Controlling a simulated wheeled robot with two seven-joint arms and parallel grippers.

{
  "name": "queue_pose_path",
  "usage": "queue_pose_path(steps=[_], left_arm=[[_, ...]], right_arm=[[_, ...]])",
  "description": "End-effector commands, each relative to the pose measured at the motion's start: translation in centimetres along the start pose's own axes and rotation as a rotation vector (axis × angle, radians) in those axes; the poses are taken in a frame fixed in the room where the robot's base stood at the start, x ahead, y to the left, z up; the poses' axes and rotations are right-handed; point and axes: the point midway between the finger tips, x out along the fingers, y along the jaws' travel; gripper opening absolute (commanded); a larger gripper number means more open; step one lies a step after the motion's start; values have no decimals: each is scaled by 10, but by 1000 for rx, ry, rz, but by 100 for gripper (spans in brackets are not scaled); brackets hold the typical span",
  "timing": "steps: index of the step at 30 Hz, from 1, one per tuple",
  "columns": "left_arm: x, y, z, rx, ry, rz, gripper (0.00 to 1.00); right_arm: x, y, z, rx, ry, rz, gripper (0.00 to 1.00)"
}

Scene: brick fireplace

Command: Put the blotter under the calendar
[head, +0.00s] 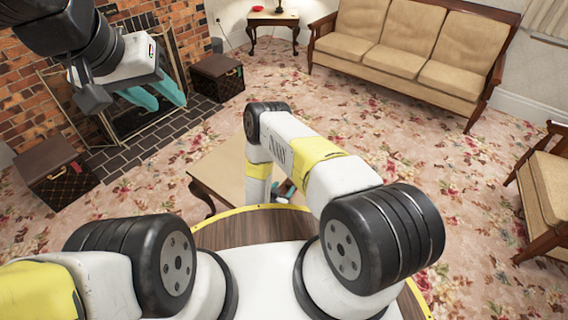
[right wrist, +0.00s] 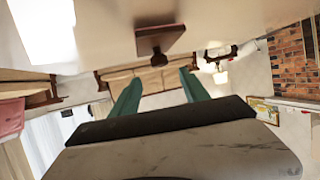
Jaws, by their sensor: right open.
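In the head view, a low beige table (head: 222,172) stands in front of me, largely hidden behind my right arm. I cannot clearly make out a blotter or a calendar on it. My left gripper (head: 168,92) is high at the upper left, empty, with its two teal fingers apart. My right gripper (right wrist: 160,76) is open in the right wrist view, with nothing between its teal fingers. That view looks upside down. A brown squarish object (right wrist: 160,38) stands out against a pale surface there; I cannot tell what it is.
A beige sofa (head: 411,50) stands at the back, an armchair (head: 547,195) at the right. Two dark boxes, one near (head: 55,170) and one far (head: 217,77), flank the brick fireplace (head: 38,95). A side table (head: 272,18) stands by the wall. Flowered carpet lies open between.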

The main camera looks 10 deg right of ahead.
Motion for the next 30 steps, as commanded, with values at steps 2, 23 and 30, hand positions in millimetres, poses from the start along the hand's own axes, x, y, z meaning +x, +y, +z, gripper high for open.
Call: queue_pose_path(steps=[2,23,30], left_arm=[[0,0,0,0,0,0,36],[0,0,0,0,0,0,36],[0,0,0,0,0,0,36]], right_arm=[[3,3,3,-4,7,5,54],[77,-2,8,-4,5,3,54],[77,-2,8,-4,5,3,36]])
